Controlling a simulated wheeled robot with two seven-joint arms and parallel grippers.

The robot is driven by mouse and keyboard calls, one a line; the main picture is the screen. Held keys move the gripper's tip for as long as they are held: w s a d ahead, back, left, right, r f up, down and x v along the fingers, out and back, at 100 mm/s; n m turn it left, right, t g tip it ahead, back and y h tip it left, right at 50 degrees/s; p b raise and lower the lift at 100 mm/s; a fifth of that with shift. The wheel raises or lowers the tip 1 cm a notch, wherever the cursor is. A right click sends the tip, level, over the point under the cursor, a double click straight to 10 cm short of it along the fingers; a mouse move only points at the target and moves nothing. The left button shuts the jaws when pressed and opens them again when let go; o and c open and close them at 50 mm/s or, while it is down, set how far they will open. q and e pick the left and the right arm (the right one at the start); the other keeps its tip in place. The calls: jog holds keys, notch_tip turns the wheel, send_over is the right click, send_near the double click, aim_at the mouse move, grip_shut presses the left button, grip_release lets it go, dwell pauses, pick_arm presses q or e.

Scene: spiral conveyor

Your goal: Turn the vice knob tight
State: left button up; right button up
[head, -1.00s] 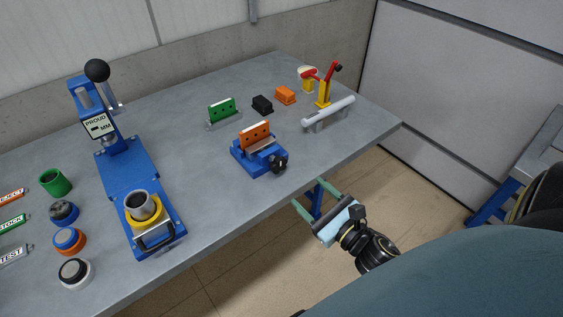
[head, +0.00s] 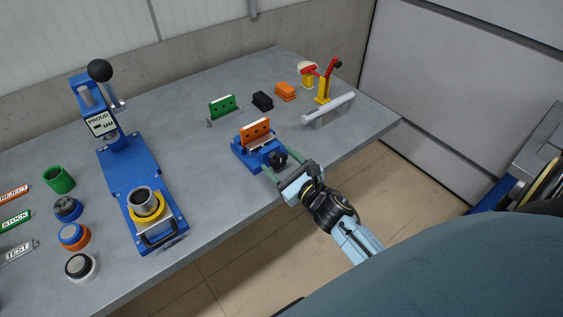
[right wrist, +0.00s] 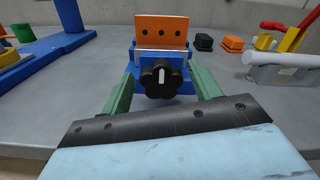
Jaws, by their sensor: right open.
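The blue vice (head: 250,154) stands near the front edge of the table with an orange block (head: 256,132) upright in its jaws. Its black lobed knob (head: 279,160) faces the table's front edge; in the right wrist view the knob (right wrist: 161,78) shows a white mark, upright. My right gripper (head: 280,165) is open, its green fingers reaching toward the vice. In the right wrist view the fingers (right wrist: 162,88) lie to the left and right of the knob, with a gap on each side. I cannot tell whether the fingertips reach past the knob. My left gripper is not in view.
A blue press (head: 130,170) stands to the left. A grey bar on a stand (head: 328,112) and a red-yellow clamp (head: 323,88) are at right.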

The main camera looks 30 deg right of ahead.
jog(key=shift+c, duration=0.4)
jog(key=c, duration=0.9)
